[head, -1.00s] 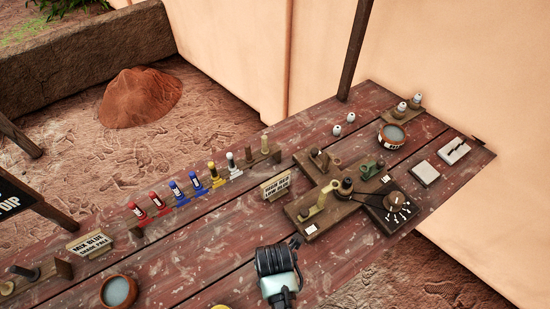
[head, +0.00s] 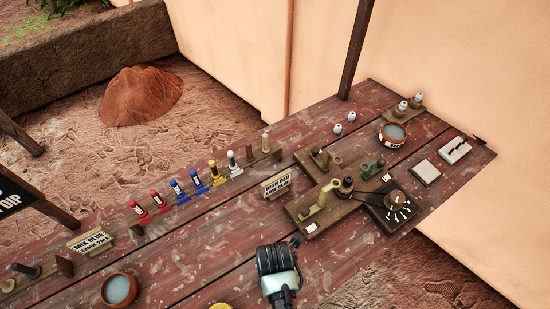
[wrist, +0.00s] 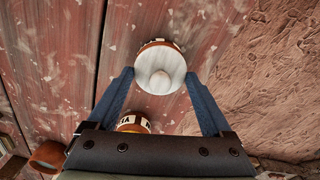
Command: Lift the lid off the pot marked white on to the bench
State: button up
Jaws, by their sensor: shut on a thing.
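In the wrist view a round white lid (wrist: 160,68) with a knob sits between the two blue fingers of my gripper (wrist: 159,75). The gripper is shut on the lid, one finger at each side. An orange-brown pot rim with a pale, dark-marked band (wrist: 155,42) shows just past the lid's far edge. I cannot read its marking. I cannot tell whether the lid is clear of the pot. In the head view my gripper (head: 297,240) is over the bench's near edge, and the white-lidded pot is hidden there. The bench (head: 225,240) is worn red-brown planks.
Another banded pot (wrist: 133,123) is close to my gripper in the wrist view. A terracotta bowl (head: 119,290) stands at the bench's front left. A wooden stand with a lever (head: 318,208) and a sign (head: 276,184) are beyond my gripper. Bare planks lie left of my gripper.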

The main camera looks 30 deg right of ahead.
notch_tip(320, 180, up, 10)
jog(key=shift+f, duration=0.1)
dwell(0.4)
jog(key=shift+r, duration=0.2)
jog(key=shift+f, duration=0.15)
